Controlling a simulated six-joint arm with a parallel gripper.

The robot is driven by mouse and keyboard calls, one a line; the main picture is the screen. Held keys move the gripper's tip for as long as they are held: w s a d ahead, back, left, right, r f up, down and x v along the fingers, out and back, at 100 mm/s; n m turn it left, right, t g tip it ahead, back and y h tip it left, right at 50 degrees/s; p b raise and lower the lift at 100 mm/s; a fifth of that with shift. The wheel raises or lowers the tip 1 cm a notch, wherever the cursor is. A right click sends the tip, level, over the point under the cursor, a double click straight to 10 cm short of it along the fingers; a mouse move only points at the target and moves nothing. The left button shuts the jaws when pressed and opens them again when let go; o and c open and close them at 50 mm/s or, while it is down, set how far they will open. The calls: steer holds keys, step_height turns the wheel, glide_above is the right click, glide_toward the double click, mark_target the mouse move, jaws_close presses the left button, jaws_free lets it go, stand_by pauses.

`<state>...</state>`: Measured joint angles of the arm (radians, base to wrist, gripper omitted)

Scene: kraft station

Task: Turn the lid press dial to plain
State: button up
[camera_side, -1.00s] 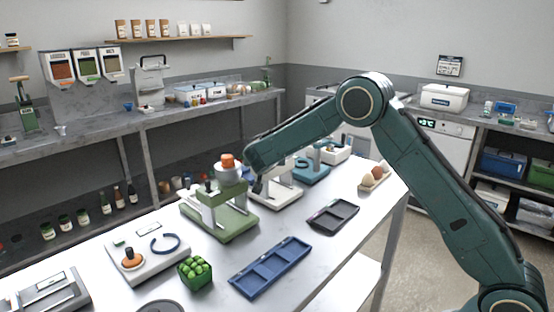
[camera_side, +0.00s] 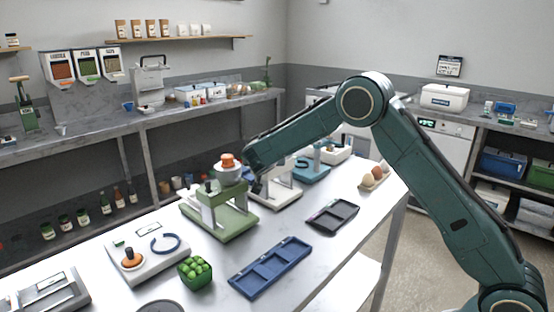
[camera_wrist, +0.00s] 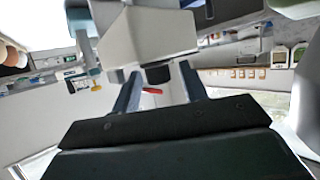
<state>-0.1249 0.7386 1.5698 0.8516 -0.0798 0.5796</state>
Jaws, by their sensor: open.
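A white press-like machine (camera_side: 285,194) stands on the steel table behind a green press (camera_side: 222,226). My gripper (camera_side: 256,182) is low beside the white machine, partly hidden by the green press. In the wrist view a pale machine body (camera_wrist: 150,38) fills the upper middle, with a short dark knob (camera_wrist: 159,74) below it. My gripper's two fingers (camera_wrist: 160,80) are open, one on each side of the knob. I cannot tell whether they touch it. The dial's markings are not readable, and a small red piece (camera_wrist: 152,91) shows between the fingers.
The green press with its orange top (camera_side: 228,160) stands close to my gripper. A blue tray (camera_side: 270,268), a dark tray (camera_side: 332,215), a green basket (camera_side: 195,272) and an egg holder (camera_side: 375,178) are on the table. Bare steel lies between the trays.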

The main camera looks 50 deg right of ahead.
steer(key=v, duration=1.3)
steer(key=shift+s+a, duration=0.15)
steer(key=shift+r, duration=0.1)
steer(key=s+d+r+n+g+y, duration=0.1)
steer(key=s+r+n+y, duration=0.15)
steer(key=s, duration=0.55)
steer(key=s+d+r+n+g+y, duration=0.1)
steer(key=s+r+y, duration=0.2)
steer(key=s, duration=0.5)
steer(key=s+a+f+n+y, duration=0.1)
steer(key=s+a+n+y, duration=0.1)
steer(key=s, duration=0.8)
steer(key=s+a+f+n+g+y, duration=0.1)
steer(key=s+n, duration=0.3)
steer(key=s, duration=0.7)
steer(key=shift+a+f+g+y, duration=0.15)
steer(key=shift+a+g+y, duration=0.15)
steer(key=shift+a+y, duration=0.5)
